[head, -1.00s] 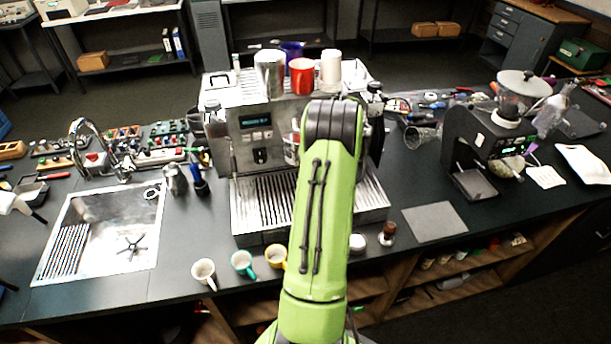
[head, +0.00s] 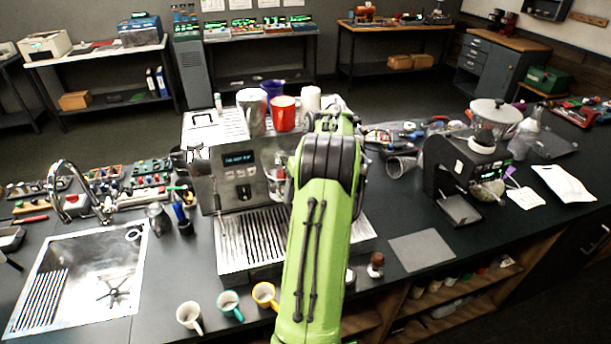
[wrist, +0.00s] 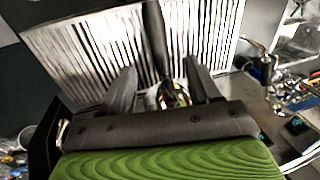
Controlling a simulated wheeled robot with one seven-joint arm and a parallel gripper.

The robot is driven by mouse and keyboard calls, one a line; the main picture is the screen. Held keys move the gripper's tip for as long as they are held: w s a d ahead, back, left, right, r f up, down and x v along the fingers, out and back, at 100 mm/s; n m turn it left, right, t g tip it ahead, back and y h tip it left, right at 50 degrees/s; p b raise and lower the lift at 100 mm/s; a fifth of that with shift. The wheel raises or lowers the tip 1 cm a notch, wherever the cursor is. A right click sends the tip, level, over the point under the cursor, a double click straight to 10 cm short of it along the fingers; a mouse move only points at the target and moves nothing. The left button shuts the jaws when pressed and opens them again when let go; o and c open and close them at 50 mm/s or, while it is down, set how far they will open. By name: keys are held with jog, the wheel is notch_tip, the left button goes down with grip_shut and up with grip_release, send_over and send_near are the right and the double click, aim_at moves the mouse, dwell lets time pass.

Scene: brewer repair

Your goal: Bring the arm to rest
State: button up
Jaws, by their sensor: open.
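The espresso machine (head: 240,165) stands mid-counter in the head view, with its slatted drip tray (head: 245,235) in front. My green arm covers its right part and hides my gripper there. In the wrist view my gripper (wrist: 161,82) is open, its two dark fingers apart. A dark rod-like handle (wrist: 154,35) and a shiny rounded metal piece (wrist: 170,97) show between and beyond the fingers. I cannot tell whether they touch the fingers. A pale striped surface (wrist: 85,45) lies behind them.
Cups, including a red mug (head: 283,114), stand on the machine. Three small cups (head: 229,304) line the front edge. A sink (head: 80,275) is at left, a grinder (head: 470,165) at right. A grey mat (head: 421,250) lies on a clear patch of counter.

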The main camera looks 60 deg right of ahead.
jog(key=v, duration=0.8)
jog(key=shift+r+p, duration=0.3)
